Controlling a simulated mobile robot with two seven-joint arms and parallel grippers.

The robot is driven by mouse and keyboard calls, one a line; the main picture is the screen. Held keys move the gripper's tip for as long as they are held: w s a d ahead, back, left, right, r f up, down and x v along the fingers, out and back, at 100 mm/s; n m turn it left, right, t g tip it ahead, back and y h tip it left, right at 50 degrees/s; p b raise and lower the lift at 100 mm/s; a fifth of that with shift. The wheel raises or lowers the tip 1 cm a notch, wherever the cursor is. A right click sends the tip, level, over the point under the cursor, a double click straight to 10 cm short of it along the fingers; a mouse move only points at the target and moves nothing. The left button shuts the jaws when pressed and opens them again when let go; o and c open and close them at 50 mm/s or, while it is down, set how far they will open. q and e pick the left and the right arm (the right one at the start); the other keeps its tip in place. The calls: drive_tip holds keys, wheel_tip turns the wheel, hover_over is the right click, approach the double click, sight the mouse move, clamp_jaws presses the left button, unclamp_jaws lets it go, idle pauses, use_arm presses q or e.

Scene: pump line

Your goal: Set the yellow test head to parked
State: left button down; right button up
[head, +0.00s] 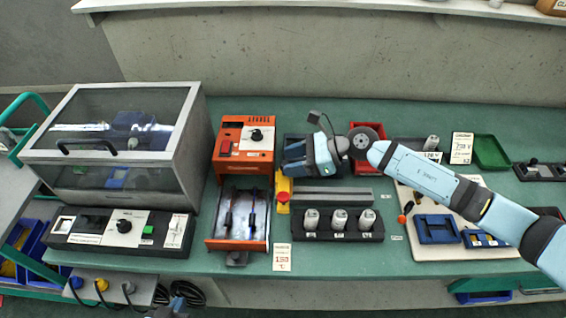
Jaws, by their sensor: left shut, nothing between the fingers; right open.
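The yellow test head (284,184) is a small upright yellow piece with a red part low on it. It stands between the orange unit and the grey rail, just below and left of my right gripper. My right gripper (297,168) reaches in from the right, above the back of the bench, close to the yellow head. It is open, and its fingers are hard to make out; I see no contact with the head. My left gripper (178,302) shows only in part at the bottom edge, shut and empty, well away from the head.
The orange unit (247,137) with a knob and its open tray (238,240) stand left of the head. A black holder (337,237) with 3 metal cylinders lies in front of the grey rail (330,196). A clear-lidded box (112,184) fills the left.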

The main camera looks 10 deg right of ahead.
drive_tip(key=b+v, duration=0.1)
drive_tip(key=v, duration=0.9)
drive_tip(key=shift+d, duration=0.4)
drive_tip(key=shift+s+r, duration=0.1)
